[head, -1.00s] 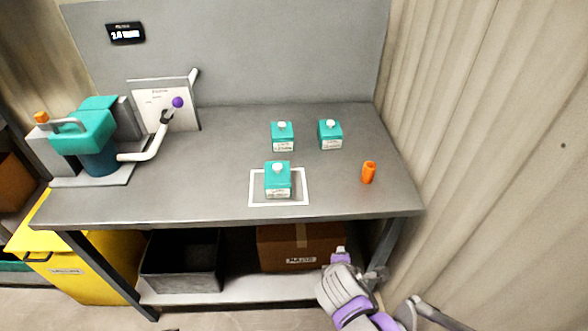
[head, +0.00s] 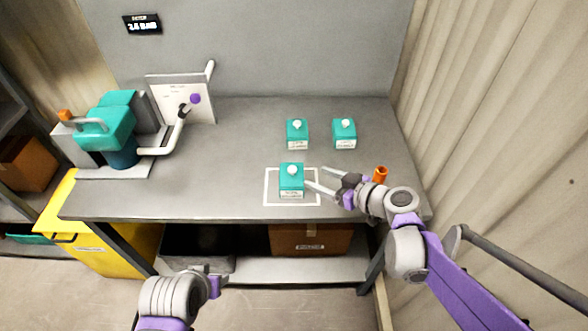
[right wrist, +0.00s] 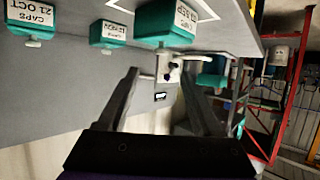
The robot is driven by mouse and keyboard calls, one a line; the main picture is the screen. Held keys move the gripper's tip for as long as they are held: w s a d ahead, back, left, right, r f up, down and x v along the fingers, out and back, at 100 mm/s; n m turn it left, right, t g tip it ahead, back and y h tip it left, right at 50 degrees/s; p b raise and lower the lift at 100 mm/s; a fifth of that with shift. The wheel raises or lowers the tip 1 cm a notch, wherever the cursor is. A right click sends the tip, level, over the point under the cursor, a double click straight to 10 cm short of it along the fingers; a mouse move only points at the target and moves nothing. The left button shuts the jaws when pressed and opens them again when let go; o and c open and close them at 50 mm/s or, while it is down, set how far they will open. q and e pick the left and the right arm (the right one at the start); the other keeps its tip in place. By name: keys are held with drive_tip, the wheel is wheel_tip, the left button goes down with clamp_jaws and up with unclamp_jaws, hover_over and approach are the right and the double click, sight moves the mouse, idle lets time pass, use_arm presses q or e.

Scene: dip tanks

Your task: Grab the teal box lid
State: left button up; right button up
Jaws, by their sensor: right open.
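Three teal boxes with white labels and teal lids with white knobs are on the grey table. The nearest box (head: 291,188), with its lid (head: 285,171), stands inside a white square outline. The other two, a left one (head: 297,134) and a right one (head: 344,133), stand farther back. My right gripper (head: 316,178) is open and empty, just right of the nearest box, its fingers pointing left toward it.
An orange cylinder (head: 380,175) stands close behind my right wrist. A teal machine (head: 105,128) with a bent pipe and a white notice board (head: 165,99) occupy the table's left. A brown carton (head: 290,240) and dark bin (head: 190,245) are below. The table's middle left is clear.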

sight(294, 169)
drive_tip(key=x, duration=1)
drive_tip(key=shift+s+f, duration=0.1)
drive_tip(key=shift+s, duration=0.05)
drive_tip(key=shift+d, duration=0.1)
clamp_jaws()
